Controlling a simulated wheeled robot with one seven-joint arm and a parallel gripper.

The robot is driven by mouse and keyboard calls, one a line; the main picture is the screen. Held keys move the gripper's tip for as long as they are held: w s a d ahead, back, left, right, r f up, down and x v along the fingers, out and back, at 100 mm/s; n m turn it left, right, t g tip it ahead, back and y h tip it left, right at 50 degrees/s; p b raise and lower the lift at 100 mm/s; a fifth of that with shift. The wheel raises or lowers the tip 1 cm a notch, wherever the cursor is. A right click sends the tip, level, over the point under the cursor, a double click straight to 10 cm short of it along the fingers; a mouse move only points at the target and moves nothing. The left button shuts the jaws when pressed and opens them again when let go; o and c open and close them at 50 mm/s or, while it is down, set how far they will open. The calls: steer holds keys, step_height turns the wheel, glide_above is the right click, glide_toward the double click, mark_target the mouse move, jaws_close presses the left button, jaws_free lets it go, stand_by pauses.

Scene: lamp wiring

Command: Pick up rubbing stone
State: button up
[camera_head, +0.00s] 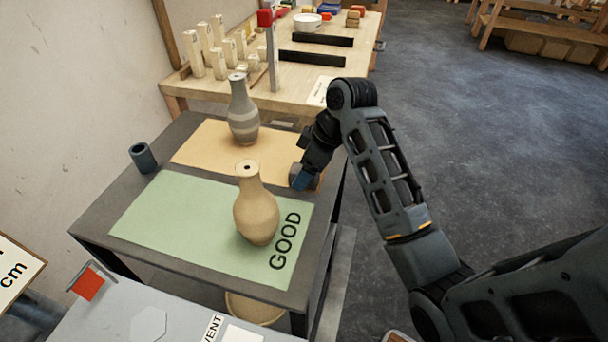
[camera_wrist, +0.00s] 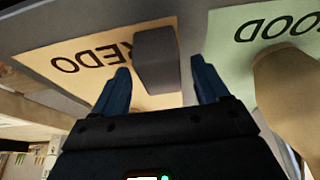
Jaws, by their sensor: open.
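The rubbing stone appears to be the dark grey block (camera_wrist: 157,58) on the edge of the orange REDO mat (camera_wrist: 90,50) in the wrist view. My gripper (camera_wrist: 160,84) is open, with one blue finger on each side of the block's near end. The block is not clamped, and I cannot tell whether a finger touches it. In the head view my gripper (camera_head: 301,180) is low at the right edge of the dark table, and it and the arm hide most of the block.
A grey banded vase (camera_head: 242,112) stands on the orange mat (camera_head: 195,148). A tan vase (camera_head: 256,208) stands on the green GOOD mat (camera_head: 160,215), close to my gripper. A dark cup (camera_head: 143,158) is at the table's left. Open floor (camera_head: 450,130) lies to the right.

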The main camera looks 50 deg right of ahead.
mark_target(298, 168)
steer(key=shift+w+a+f, duration=0.1)
steer(key=shift+w+f, duration=0.1)
steer(key=shift+f, duration=0.3)
steer(key=c, duration=1.2)
steer(key=shift+r, duration=0.15)
step_height(298, 168, up, 4)
steer(key=shift+f, duration=0.15)
steer(key=shift+s+d+r+p, duration=0.9)
steer(key=shift+s+r+p, duration=0.35)
steer(key=shift+s, duration=0.5)
steer(key=shift+s+d+r+p, duration=1)
steer(key=shift+s+p, duration=0.35)
steer(key=shift+s, duration=0.35)
steer(key=shift+s+d+r+p, duration=0.8)
steer(key=shift+s+r+p, duration=0.5)
steer(key=shift+s, duration=0.45)
